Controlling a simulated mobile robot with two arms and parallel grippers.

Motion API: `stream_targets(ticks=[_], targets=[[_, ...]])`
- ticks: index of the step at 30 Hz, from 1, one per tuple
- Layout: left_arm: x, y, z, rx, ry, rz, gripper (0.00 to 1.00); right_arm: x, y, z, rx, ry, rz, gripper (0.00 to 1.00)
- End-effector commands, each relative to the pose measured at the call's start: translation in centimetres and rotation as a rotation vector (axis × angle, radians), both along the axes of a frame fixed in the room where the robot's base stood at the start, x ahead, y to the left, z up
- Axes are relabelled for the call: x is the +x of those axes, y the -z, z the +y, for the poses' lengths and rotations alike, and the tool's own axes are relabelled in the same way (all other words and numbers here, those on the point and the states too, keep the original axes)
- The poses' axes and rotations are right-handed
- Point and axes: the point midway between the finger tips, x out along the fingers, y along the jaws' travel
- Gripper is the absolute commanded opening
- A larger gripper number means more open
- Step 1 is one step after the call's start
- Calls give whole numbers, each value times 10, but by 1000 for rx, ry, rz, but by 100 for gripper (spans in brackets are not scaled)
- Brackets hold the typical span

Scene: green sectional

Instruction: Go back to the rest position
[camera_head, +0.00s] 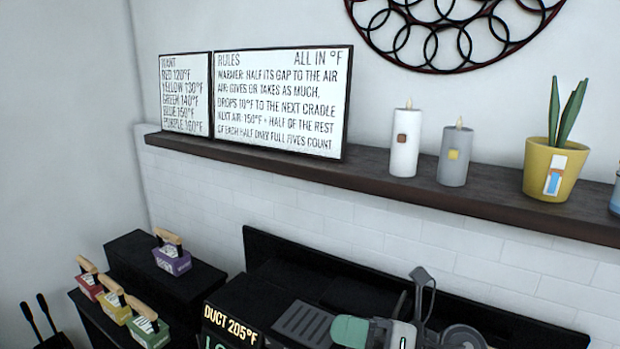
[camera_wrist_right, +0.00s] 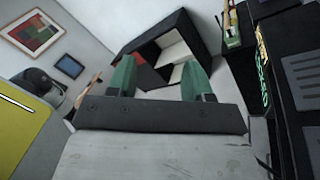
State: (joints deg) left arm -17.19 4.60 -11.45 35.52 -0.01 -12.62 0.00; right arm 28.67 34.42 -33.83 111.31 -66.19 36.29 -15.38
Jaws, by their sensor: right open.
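My right gripper (camera_head: 376,333) is at the bottom of the head view, in front of the dark stove area, with a green finger showing. In the right wrist view its two green fingers (camera_wrist_right: 160,78) stand apart with nothing between them. My left gripper is in neither view. No object of the task is named.
Red (camera_head: 88,284), yellow (camera_head: 115,307), green (camera_head: 149,330) and purple (camera_head: 172,260) wooden-handled blocks sit on black stands at lower left. A shelf (camera_head: 400,192) holds two signs (camera_head: 282,100), two candles (camera_head: 405,145) and a yellow plant pot (camera_head: 552,170). A lit panel (camera_head: 232,325) reads DUCT 205°F.

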Motion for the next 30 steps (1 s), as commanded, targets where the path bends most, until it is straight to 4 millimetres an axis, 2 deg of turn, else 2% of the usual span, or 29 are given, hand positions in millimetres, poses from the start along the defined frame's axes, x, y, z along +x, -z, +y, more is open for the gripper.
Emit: stream_targets(ticks=[1,3,5,7,11,13,15,18,21,24,30], targets=[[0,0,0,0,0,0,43,-3,-8,0,165,68,91,51],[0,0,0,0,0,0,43,1,-16,-10,380,183,228,51],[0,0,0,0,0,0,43,5,-16,-26,551,289,359,51],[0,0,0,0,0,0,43,9,-7,-48,738,424,525,51],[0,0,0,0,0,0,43,6,38,-94,1034,702,866,51],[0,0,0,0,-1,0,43,-6,73,-116,1163,866,1061,51],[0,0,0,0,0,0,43,-27,111,-133,1265,1035,1258,51],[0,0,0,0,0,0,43,-64,157,-148,1355,1254,1505,51],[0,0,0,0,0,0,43,-102,190,-154,1392,1430,1696,51],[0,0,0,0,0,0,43,-136,211,-156,1399,1573,1848,51],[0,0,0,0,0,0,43,-199,237,-153,1365,1815,2096,51]])
